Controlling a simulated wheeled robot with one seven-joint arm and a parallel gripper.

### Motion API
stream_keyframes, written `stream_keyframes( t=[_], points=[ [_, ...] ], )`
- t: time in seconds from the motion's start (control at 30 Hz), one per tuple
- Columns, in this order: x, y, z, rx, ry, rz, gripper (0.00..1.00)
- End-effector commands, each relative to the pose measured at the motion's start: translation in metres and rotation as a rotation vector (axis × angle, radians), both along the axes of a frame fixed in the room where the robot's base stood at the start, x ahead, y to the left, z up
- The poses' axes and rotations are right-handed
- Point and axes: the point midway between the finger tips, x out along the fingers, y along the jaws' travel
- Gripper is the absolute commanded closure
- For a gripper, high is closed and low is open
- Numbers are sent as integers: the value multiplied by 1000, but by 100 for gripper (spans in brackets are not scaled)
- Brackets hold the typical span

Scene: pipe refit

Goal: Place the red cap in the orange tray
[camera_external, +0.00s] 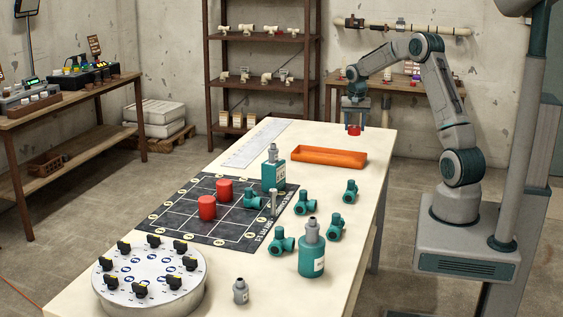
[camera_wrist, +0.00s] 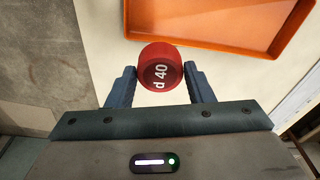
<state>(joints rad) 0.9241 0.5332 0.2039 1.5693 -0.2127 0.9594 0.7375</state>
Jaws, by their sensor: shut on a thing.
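The red cap (camera_wrist: 160,66), marked "d 40" in white, sits between the fingertips of my gripper (camera_wrist: 160,78) in the wrist view. My gripper is shut on it. In the external view my gripper (camera_external: 354,118) points down near the far end of the table, with the red cap (camera_external: 354,130) at its tips. I cannot tell the exact height of the cap over the table top. The orange tray (camera_external: 329,157) lies on the table just in front of and left of the cap, and looks empty. In the wrist view the tray (camera_wrist: 215,38) is beyond the cap, up and to the right.
Two red cylinders (camera_external: 207,207) stand on a dark grid mat (camera_external: 180,219). Several teal pipe fittings (camera_external: 334,226), a teal bottle (camera_external: 311,254) and a teal-based container (camera_external: 273,174) stand nearby. A round dial plate (camera_external: 149,280) is at the front. A white ruler sheet (camera_external: 254,145) lies left of the tray.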

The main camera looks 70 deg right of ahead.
Motion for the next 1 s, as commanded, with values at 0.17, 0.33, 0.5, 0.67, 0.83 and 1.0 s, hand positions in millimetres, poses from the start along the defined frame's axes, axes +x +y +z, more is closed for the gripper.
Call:
stream_keyframes(
  t=[0.17,0.33,0.5,0.67,0.83,1.0],
  points=[
    [40,19,-25,4,1,6,74],
    [71,33,-45,3,2,5,74],
    [85,39,-56,1,1,1,74],
    [87,40,-66,2,2,0,74],
    [87,41,-91,3,3,2,74],
    [87,40,-97,0,0,0,74]
  ],
)
